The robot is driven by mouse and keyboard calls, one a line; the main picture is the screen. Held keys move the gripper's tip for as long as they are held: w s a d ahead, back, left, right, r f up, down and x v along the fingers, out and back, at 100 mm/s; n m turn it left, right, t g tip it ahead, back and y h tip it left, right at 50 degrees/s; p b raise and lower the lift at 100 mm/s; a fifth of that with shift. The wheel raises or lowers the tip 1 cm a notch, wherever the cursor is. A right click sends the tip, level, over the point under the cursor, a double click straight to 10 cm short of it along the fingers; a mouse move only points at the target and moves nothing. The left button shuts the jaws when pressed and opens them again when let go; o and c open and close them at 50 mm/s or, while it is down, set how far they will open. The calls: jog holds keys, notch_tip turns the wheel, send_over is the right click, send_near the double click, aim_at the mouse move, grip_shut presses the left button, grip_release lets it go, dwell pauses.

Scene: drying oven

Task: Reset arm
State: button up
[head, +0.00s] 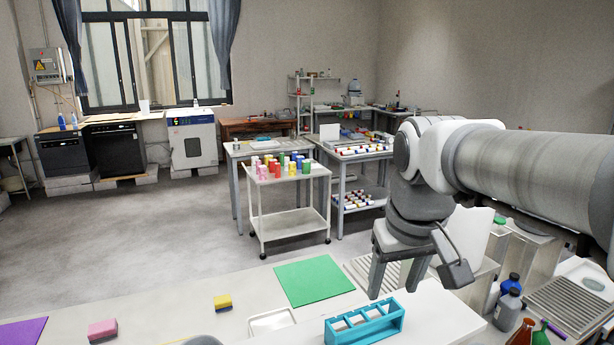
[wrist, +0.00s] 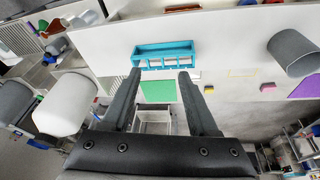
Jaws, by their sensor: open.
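My gripper (head: 392,291) hangs from the arm at the right of the head view, pointing down over the front bench. Its two fingers are apart with nothing between them; they also show in the wrist view (wrist: 160,73). A teal rack (head: 343,333) stands on the bench near the gripper, and it also shows just beyond the fingertips in the wrist view (wrist: 150,48). I cannot tell the exact height of the fingertips above the bench. The drying oven (head: 193,145) stands by the far wall below the window, with its door shut.
A green mat (head: 313,281), a yellow sponge (head: 222,302), a pink sponge (head: 102,329) and a white tray (head: 270,321) lie on the bench. Bottles (head: 507,309) stand at the right. A cart (head: 290,222) with colored containers is beyond. The floor at left is clear.

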jog(key=s+d+f+m+t, duration=0.1)
jog(key=s+f, duration=0.3)
jog(key=s, duration=0.6)
jog(key=shift+d+f+m+t, duration=0.15)
jog(key=shift+d+m+t, duration=0.15)
jog(key=shift+t, duration=0.2)
jog(key=shift+s+f, duration=0.35)
jog(key=shift+s, duration=0.1)
jog(key=shift+c, duration=0.8)
jog(key=shift+a, duration=0.1)
jog(key=shift+a, duration=0.1)
